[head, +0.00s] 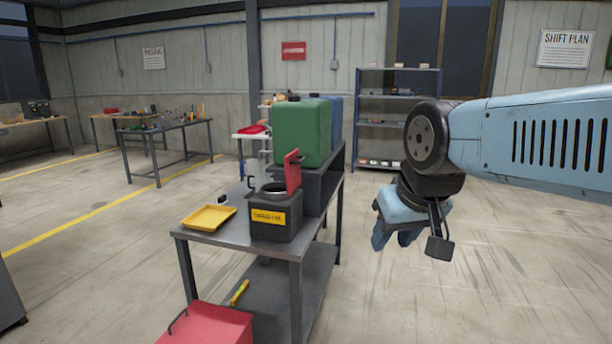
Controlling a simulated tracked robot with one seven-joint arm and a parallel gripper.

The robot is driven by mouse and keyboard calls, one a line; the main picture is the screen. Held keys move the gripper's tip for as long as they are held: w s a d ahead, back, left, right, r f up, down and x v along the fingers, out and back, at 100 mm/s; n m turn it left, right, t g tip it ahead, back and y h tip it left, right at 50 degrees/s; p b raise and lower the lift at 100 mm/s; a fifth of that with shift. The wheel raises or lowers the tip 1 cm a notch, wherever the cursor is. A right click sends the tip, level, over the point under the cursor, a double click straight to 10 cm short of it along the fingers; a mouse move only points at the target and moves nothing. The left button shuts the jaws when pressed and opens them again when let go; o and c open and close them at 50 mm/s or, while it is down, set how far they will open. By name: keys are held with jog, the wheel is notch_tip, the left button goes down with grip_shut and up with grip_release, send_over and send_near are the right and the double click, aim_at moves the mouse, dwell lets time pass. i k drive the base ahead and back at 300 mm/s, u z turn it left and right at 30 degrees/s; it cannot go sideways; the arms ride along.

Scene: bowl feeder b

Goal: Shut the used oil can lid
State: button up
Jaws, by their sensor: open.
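The used oil can (276,224) is a dark box with a yellow label, standing on the front part of a grey table. Its red lid (293,172) stands up, open, at the right side of the round opening. My gripper (398,240) hangs at the end of my blue arm, to the right of the table and apart from the can. It is open and empty, with its fingers pointing down; part of it is hidden by the wrist.
A yellow tray (209,218) lies left of the can on the table (240,238). A green canister (302,132) and a blue one (335,122) stand raised behind it. A red box (207,326) is on the floor in front. The floor right of the table is clear.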

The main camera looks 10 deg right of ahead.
aim_at(299, 171)
jog(key=u, duration=0.15)
jog(key=i, duration=0.9)
jog(key=z, duration=0.1)
